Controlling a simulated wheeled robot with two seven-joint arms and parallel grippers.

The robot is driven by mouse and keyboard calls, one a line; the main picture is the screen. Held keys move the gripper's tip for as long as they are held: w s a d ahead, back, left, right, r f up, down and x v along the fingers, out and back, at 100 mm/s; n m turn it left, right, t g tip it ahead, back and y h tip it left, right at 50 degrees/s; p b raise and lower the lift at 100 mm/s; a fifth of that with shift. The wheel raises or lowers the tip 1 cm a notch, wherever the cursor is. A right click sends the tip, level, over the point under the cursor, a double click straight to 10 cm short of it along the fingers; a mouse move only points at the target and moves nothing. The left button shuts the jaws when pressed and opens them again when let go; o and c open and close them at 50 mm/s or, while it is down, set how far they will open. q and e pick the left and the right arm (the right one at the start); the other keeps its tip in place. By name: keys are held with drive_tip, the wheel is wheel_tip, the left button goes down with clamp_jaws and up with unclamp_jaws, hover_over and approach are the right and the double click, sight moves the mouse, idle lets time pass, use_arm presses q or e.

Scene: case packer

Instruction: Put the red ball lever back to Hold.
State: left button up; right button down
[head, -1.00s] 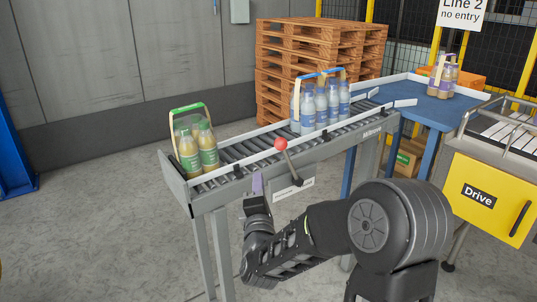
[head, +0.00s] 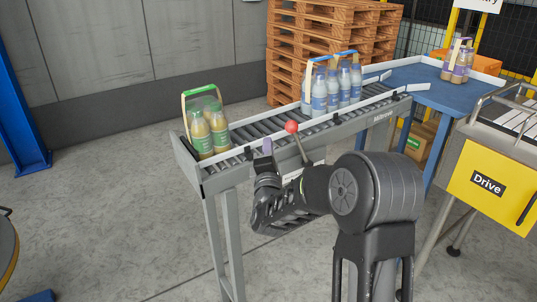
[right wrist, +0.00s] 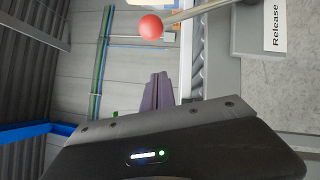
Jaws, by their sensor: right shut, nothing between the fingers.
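The red ball lever (head: 291,127) stands on the near side of the roller conveyor. Its rod leans to the left in the head view, ball uppermost. In the right wrist view the red ball (right wrist: 151,26) and part of its rod show near the top, beside a plate whose label (right wrist: 276,25) reads "Release". My right gripper (head: 267,147) is shut and empty, with purple fingertips, just left of and below the ball. The fingers (right wrist: 158,92) also show in the wrist view, apart from the ball. My left gripper is out of view.
A blue table (head: 425,84) stands behind right, a yellow Drive cabinet (head: 490,187) at right. Floor at left is mostly clear.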

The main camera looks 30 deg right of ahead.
drive_tip(key=d, duration=0.1)
drive_tip(key=d+r+p, duration=0.1)
drive_tip(key=d, duration=0.1)
drive_tip(key=d+p, duration=0.1)
drive_tip(key=d, duration=0.1)
drive_tip(key=shift+w+r, duration=0.25)
drive_tip(key=shift+w, duration=0.05)
